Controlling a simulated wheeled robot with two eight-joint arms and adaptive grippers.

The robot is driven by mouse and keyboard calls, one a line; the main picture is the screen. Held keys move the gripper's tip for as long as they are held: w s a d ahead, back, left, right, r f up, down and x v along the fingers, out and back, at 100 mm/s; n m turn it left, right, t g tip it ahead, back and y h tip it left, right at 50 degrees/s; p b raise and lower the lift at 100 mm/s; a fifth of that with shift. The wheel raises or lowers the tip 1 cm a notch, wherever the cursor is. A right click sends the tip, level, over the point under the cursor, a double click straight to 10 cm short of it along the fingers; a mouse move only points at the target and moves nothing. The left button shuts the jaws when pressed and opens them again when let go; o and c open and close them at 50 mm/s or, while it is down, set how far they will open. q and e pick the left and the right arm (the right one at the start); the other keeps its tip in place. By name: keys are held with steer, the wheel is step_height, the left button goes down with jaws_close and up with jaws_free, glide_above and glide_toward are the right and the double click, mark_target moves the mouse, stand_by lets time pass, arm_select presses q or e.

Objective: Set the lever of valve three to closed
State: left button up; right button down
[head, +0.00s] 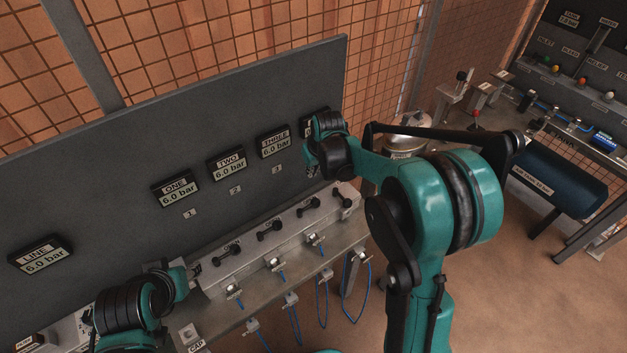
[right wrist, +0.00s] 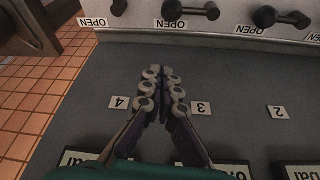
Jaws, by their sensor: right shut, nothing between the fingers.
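Valve three's black lever (head: 308,208) sits on the pale valve block, in line with panel label 3. In the right wrist view, which is upside down, this lever (right wrist: 190,11) lies lengthwise along the block, beside an OPEN label (right wrist: 172,25). Gauge THREE (head: 274,142) reads 6.0 bar. My right gripper (right wrist: 162,76) is shut and empty in front of the panel, between labels 4 and 3, apart from the levers. In the head view its fingers (head: 311,172) are partly hidden behind my wrist. My left gripper (head: 192,272) is near the block's left end; its fingers are unclear.
Neighbouring levers two (head: 270,230) and four (head: 343,200) stand close on either side on the same block. Blue hoses (head: 322,300) hang below its front. The dark panel (head: 110,170) rises behind. A blue tank (head: 556,178) stands at right; open floor lies in front.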

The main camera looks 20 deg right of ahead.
mark_target(308, 207)
steer(key=b+x, duration=0.2)
steer(key=x, duration=0.8)
steer(key=shift+f+b, duration=0.1)
steer(key=shift+b, duration=0.3)
steer(key=s, duration=0.4)
steer(key=shift+d, duration=0.25)
